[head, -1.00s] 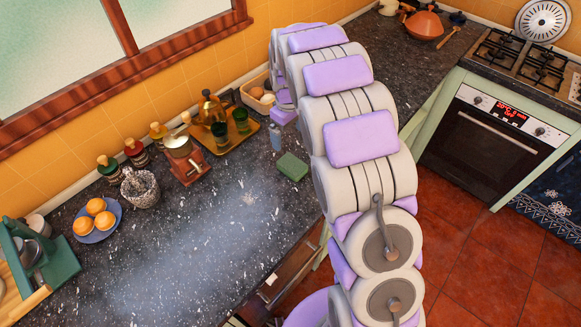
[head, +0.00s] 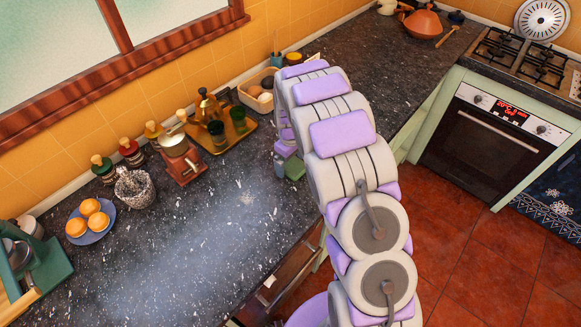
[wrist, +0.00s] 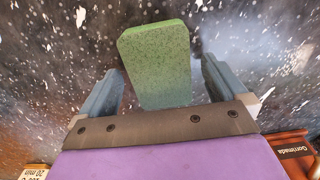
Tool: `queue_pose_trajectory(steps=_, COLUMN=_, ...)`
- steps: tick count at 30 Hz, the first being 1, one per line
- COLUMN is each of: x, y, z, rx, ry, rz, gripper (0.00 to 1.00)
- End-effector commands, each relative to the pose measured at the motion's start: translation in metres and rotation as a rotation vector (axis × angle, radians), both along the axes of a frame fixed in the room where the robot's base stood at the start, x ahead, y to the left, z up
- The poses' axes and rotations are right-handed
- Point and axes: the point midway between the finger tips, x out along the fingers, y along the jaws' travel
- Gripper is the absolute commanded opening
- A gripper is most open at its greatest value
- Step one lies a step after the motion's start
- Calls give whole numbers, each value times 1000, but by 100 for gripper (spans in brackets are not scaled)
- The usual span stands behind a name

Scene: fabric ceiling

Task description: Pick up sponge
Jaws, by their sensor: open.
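The green sponge (wrist: 157,62) lies on the dark speckled countertop (head: 190,250). In the wrist view it sits between the two fingers of my gripper (wrist: 158,88), with a gap to each finger, and its near end is hidden behind the gripper's palm bar. In the head view only part of the sponge (head: 294,167) shows beside my arm. My gripper (head: 281,165) is open and partly hidden there by my own arm.
A basket (head: 256,99) stands behind. The counter's front middle is clear.

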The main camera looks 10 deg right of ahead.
Motion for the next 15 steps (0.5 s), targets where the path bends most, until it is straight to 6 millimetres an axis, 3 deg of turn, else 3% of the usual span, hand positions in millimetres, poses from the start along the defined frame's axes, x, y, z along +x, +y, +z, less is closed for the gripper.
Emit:
queue_pose_trajectory(steps=3, x=0, y=0, z=-9, rx=-1, ry=-2, rz=1, gripper=99)
queue_pose_trajectory(steps=9, x=0, y=0, z=-8, rx=-1, ry=-4, rz=1, gripper=98)
queue_pose_trajectory(steps=15, x=1, y=0, z=-8, rx=-1, ry=-3, rz=2, gripper=79)
